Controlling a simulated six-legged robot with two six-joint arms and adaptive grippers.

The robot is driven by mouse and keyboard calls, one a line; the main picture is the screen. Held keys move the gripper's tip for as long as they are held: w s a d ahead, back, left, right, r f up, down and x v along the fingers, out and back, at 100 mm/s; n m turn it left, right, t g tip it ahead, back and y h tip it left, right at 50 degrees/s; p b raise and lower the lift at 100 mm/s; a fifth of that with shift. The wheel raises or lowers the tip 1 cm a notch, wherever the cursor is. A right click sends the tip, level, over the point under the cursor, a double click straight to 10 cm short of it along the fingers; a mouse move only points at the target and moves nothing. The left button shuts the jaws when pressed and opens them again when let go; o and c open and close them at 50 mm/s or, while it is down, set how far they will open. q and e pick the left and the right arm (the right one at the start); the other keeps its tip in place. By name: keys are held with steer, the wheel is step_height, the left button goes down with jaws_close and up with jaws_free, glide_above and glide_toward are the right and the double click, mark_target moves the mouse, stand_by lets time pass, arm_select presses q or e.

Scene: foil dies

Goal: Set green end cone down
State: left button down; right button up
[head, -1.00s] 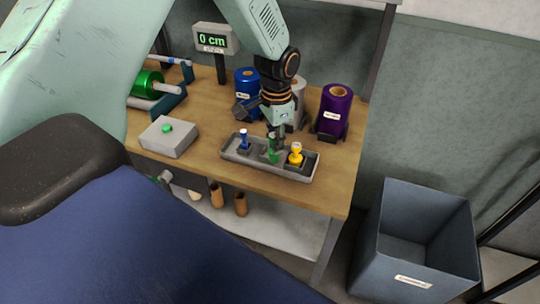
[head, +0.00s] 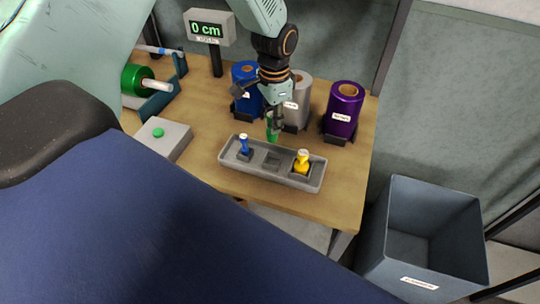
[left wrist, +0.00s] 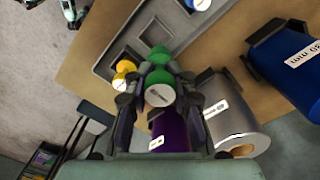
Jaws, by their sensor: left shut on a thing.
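The green end cone (head: 271,135) is held in my left gripper (head: 275,119), which is shut on it. It appears raised near the back edge of the grey tray (head: 228,158); its exact height is hard to tell. In the left wrist view the green cone (left wrist: 160,80) sits between the fingers (left wrist: 160,98), with the tray (left wrist: 112,32) beyond. The tray's middle pocket (head: 271,161) is empty. A blue end cone (head: 243,144) stands in its left pocket and a yellow end cone (head: 302,163) in its right. My right gripper is not seen.
Blue (head: 247,85), silver (head: 297,100) and purple (head: 342,110) foil rolls stand close behind the tray. A grey box with a green button (head: 158,132) is on the left, near a green roll (head: 137,80). A display (head: 208,28) reads 0 cm. A grey bin (head: 425,240) stands right of the table.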

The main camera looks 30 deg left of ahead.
mark_target(274, 139)
arm_select(q)
steer(key=f, duration=0.3)
steer(key=shift+s+d+f, duration=0.35)
steer(key=shift+d+f, duration=0.05)
steer(key=shift+s+d+f, duration=0.15)
steer(key=shift+s+f, duration=0.15)
steer(key=shift+f, duration=0.2)
steer(key=f, duration=0.3)
steer(key=w+f, duration=0.1)
steer(key=f, duration=0.1)
steer(key=shift+a, duration=0.3)
steer(key=shift+s+d+r, duration=0.25)
steer(key=shift+s+r, duration=0.1)
steer(key=shift+s, duration=0.1)
steer(key=shift+a+f, duration=0.1)
steer(key=shift+f, duration=0.1)
steer(key=c, duration=1.3)
jaws_free()
steer(key=shift+w+a+f, duration=0.1)
steer(key=shift+w+f, duration=0.15)
steer(key=shift+w, duration=0.1)
steer(key=shift+o, duration=0.9)
steer(key=shift+s+r, duration=0.2)
